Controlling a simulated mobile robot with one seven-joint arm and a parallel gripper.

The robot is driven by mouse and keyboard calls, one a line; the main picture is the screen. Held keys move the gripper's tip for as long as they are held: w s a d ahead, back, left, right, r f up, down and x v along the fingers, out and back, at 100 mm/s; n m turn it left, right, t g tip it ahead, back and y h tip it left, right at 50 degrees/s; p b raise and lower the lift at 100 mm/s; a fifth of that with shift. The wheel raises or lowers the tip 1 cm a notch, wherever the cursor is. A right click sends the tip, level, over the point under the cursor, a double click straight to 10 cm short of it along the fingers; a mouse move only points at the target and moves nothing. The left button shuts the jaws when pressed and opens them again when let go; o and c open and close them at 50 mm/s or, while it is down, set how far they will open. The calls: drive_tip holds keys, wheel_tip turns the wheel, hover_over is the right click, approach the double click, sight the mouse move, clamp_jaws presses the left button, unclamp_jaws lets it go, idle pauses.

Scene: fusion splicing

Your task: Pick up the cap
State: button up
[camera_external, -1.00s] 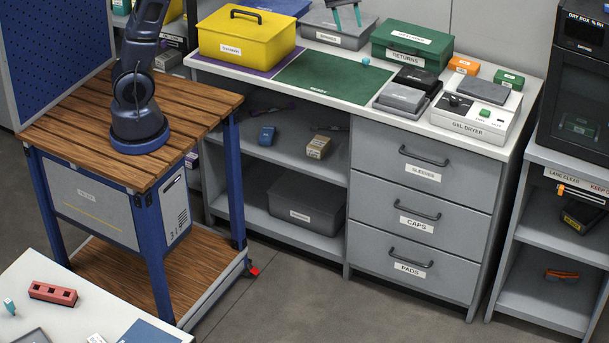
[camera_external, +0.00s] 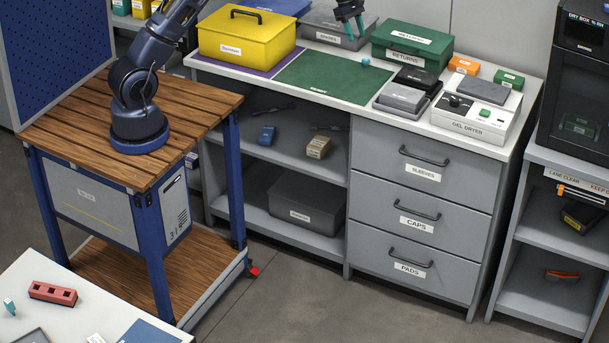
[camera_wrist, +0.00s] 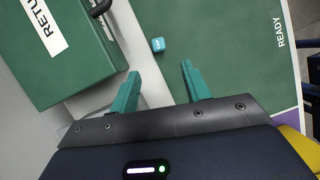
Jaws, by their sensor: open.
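The cap (camera_external: 366,61) is a small light-blue piece on the counter, by the far right edge of the green mat and left of the green returns box. In the wrist view the cap (camera_wrist: 158,45) lies beyond my fingertips, roughly between their lines. It stands apart from both fingers. My gripper (camera_external: 351,30) has teal fingers and hangs above the counter, over the grey box behind the mat. In the wrist view my gripper (camera_wrist: 160,72) is open with nothing between its fingers.
The green returns box (camera_external: 412,50) stands right of the cap, and its handle shows in the wrist view. The green mat (camera_external: 330,78) is clear. A yellow box (camera_external: 247,40) is at left; grey cases and a gel dryer (camera_external: 480,112) are at right.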

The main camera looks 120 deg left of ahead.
sight(366, 58)
drive_tip(key=x, duration=0.4)
drive_tip(key=shift+w+f, duration=0.1)
drive_tip(key=shift+f, duration=0.1)
drive_tip(key=shift+w+x, duration=0.15)
drive_tip(key=shift+x, duration=1.15)
drive_tip(key=shift+w+x, duration=0.15)
drive_tip(key=shift+x, duration=1.2)
drive_tip(key=shift+r, duration=0.15)
clamp_jaws()
